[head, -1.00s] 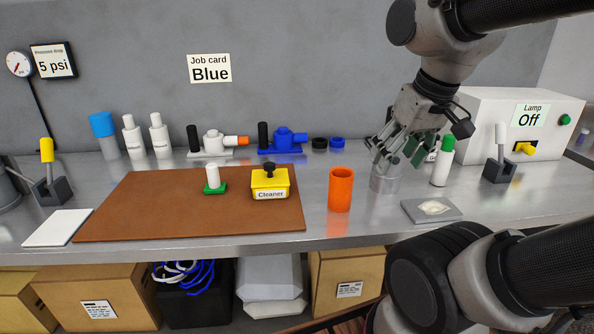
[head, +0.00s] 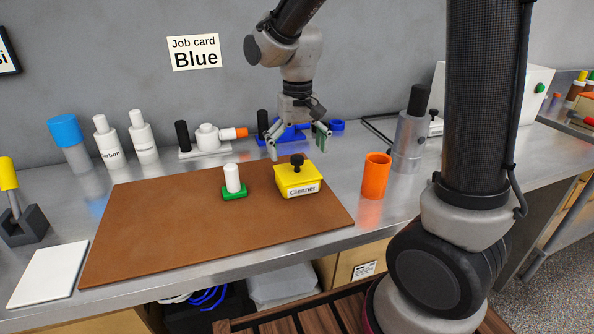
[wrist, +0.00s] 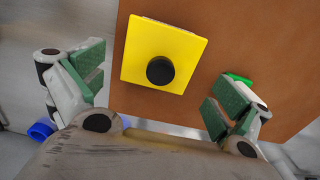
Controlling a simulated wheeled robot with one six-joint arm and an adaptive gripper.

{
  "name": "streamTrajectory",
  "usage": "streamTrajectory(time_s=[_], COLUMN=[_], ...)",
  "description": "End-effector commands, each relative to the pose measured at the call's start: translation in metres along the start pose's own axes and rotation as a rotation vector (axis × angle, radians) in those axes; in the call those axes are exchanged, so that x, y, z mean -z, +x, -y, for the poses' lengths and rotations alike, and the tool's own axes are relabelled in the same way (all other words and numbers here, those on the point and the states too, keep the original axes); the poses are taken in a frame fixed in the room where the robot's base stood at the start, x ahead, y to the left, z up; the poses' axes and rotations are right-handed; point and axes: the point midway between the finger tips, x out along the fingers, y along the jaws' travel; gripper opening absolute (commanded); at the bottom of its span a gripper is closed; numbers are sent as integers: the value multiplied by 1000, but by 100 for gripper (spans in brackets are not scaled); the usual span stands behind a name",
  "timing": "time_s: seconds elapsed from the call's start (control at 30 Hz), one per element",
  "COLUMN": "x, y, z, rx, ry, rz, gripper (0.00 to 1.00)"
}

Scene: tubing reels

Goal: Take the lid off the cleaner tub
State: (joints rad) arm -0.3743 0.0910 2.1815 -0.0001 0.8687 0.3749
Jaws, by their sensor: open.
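The yellow cleaner tub (head: 298,190) stands on the brown mat, its label facing front. Its yellow lid (head: 286,172) is on it, with a black knob (head: 297,160) on top. In the wrist view the lid (wrist: 185,80) shows from above with the knob (wrist: 160,71) near its middle. My gripper (head: 298,152) is open and empty, above and slightly behind the tub. In the wrist view my gripper's green-padded fingers (wrist: 155,92) are spread wide, with the knob between and beyond them. I see no contact with the lid.
A white-topped green block (head: 233,182) stands left of the tub on the brown mat (head: 150,225). An orange cup (head: 375,176) stands to the right. Blue and white fittings and bottles line the back. The mat's front part is clear.

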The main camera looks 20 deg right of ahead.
Motion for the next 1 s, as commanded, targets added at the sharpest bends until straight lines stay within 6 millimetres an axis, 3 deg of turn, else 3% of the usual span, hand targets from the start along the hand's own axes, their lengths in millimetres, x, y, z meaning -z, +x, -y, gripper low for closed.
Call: streamTrajectory(time_s=[0.2,0.5,0.83,1.0], x=[-2,-2,-2,-2], y=[34,41,41,42], z=[1,1,1,1], rx=[-1,0,0,0], ry=[0,0,0,0], rz=[3,0,0,2], gripper=[100,100,42,35])
